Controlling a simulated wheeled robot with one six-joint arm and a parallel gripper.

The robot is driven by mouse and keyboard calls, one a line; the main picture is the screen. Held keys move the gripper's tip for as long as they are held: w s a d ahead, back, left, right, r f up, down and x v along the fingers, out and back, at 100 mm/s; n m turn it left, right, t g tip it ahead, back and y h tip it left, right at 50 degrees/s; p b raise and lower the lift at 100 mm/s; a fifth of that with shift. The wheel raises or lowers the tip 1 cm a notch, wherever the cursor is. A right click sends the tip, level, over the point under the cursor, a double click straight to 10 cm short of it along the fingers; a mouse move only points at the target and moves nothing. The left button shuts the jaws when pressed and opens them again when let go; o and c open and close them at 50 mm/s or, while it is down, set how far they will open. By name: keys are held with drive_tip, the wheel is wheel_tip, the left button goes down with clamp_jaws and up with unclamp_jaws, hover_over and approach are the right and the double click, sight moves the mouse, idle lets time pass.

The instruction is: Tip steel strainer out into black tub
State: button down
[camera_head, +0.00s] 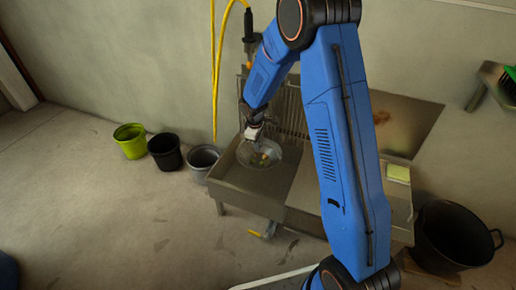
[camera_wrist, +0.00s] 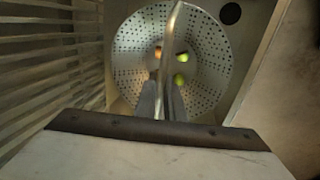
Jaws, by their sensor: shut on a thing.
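The steel strainer (camera_head: 262,154) is in the sink basin, with a few small orange and yellow-green pieces inside. I cannot tell whether the strainer touches the basin floor. The black tub (camera_head: 455,235), wide with side handles, is on the floor at the far right.
A lime bucket (camera_head: 130,141), a black bucket (camera_head: 165,152) and a grey bucket (camera_head: 203,162) stand left of the steel sink (camera_head: 250,190). A yellow hose (camera_head: 214,70) hangs behind.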

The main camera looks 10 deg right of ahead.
wheel_tip(320, 180, up, 14)
drive_tip(key=shift+f, duration=0.25)
idle(1.4)
